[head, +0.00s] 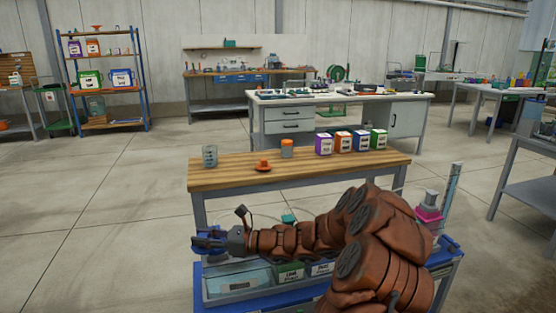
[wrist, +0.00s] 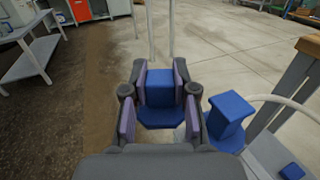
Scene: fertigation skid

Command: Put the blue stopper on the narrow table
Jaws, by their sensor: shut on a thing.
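My gripper (wrist: 160,100) is shut on the blue stopper (wrist: 160,88), which sits between the purple-lined finger pads in the wrist view. In the head view my gripper (head: 208,243) is at the end of my arm, extended to the left over the left end of a blue-framed skid, in front of a narrow wood-topped table (head: 225,178). Blue shows at the gripper there, but the stopper's outline is hard to make out. The gripper is lower than the tabletop in the picture and apart from it.
On the wooden table stand a clear beaker (head: 210,155), an orange stopper-like piece (head: 263,166), an orange-topped jar (head: 287,148) and several labelled boxes (head: 343,141) at the right. Its front left has bare wood. A blue post (wrist: 230,112) stands right of my gripper.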

